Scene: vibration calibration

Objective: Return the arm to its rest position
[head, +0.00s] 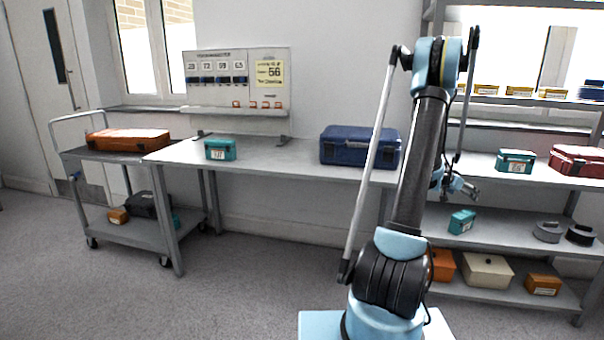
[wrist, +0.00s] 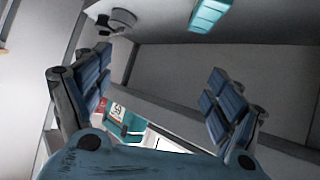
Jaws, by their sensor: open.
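The gripper is small in the head view and partly hidden by the arm.
A shelf unit (head: 488,239) holds a teal case (head: 515,162), a red case (head: 579,160) and a small teal box (head: 462,221). A grey bench (head: 270,156) bears a blue case (head: 360,147). A cart (head: 143,231) stands left. The floor before the bench is clear.

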